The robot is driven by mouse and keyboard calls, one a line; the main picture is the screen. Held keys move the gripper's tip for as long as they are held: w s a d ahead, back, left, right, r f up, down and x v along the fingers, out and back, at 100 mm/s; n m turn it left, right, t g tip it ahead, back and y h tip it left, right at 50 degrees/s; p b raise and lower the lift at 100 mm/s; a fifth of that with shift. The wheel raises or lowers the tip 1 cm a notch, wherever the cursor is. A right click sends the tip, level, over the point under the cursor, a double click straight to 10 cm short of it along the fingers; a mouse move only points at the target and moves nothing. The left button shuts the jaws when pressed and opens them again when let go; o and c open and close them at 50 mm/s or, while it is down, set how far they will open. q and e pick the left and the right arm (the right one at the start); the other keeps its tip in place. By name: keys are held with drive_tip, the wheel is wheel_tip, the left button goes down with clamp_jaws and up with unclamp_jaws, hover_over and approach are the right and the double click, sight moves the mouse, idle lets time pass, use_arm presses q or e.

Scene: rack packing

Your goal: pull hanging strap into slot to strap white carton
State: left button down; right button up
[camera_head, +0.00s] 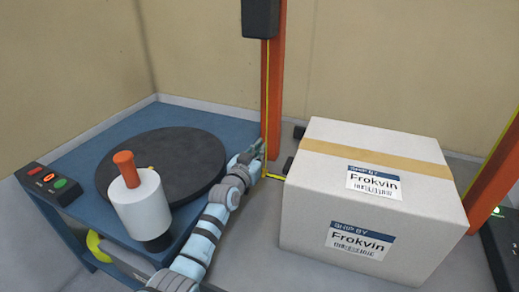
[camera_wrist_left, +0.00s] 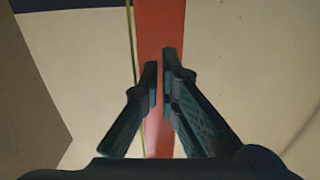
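The white carton (camera_head: 375,215) sits on the grey surface at the right, with a tan tape band and Frokvin labels. A thin yellow strap (camera_head: 266,90) hangs from a black box (camera_head: 261,18) along the orange post (camera_head: 273,85), and a yellow stretch also shows low beside the carton. My left gripper (camera_head: 257,151) is by the post, left of the carton. In the left wrist view its fingertips (camera_wrist_left: 160,66) are close together with a narrow gap and nothing visibly held. The strap (camera_wrist_left: 132,45) passes behind the left finger there. The slot cannot be made out. My right gripper is out of view.
A blue table (camera_head: 100,128) at the left carries a dark round turntable (camera_head: 125,165), a white cylinder with an orange knob (camera_head: 142,205) and a button box (camera_head: 48,184). A second orange post (camera_head: 497,170) stands right of the carton. Walls close off the back.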

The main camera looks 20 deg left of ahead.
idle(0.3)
use_arm(q)
drive_tip(key=c, duration=1.8)
unclamp_jaws()
drive_tip(key=s, duration=1.2)
drive_tip(key=shift+a, duration=0.15)
